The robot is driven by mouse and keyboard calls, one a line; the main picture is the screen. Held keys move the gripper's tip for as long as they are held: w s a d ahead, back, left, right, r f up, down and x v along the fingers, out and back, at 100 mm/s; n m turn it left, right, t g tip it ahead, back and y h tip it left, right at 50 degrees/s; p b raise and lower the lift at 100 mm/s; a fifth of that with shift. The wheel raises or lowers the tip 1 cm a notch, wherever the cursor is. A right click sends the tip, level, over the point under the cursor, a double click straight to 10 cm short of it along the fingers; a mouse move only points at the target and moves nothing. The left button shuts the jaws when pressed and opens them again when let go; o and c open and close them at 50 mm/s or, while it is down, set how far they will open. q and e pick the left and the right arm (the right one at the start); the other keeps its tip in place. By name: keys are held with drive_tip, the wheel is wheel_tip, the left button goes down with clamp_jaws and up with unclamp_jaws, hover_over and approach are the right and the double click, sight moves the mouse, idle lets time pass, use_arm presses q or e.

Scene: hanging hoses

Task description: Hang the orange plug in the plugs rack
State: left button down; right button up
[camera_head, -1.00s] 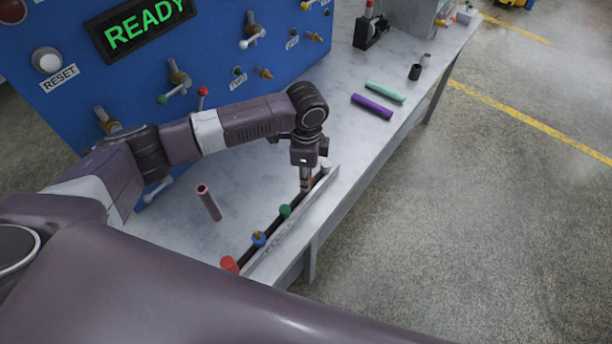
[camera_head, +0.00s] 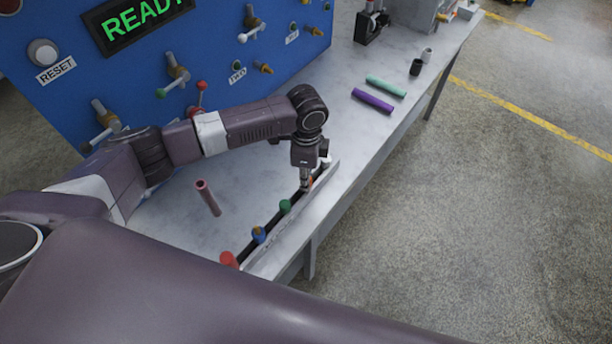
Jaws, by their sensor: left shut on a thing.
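The plugs rack (camera_head: 292,228) is a long dark strip with a pale front rail along the near right edge of the table. It holds a red plug (camera_head: 229,259), a blue plug (camera_head: 258,235), a green plug (camera_head: 285,206) and a white plug at the far end, partly behind my gripper. My left gripper (camera_head: 306,182) points down over the rack between the green and white plugs. It is shut on the orange plug (camera_head: 310,183), of which only a sliver shows. Whether the plug is seated in the rack is hidden. My right gripper is out of view.
A purple tube (camera_head: 372,101) and a teal tube (camera_head: 386,87) lie farther back. A blue panel (camera_head: 180,65) with valves rises behind my arm. The tabletop between panel and rack is mostly clear.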

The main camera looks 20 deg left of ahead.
use_arm(q)
drive_tip(key=shift+f, duration=0.25)
drive_tip(key=c, duration=1.7)
unclamp_jaws()
drive_tip(key=shift+o, duration=0.2)
wheel_tip(320, 180, up, 12)
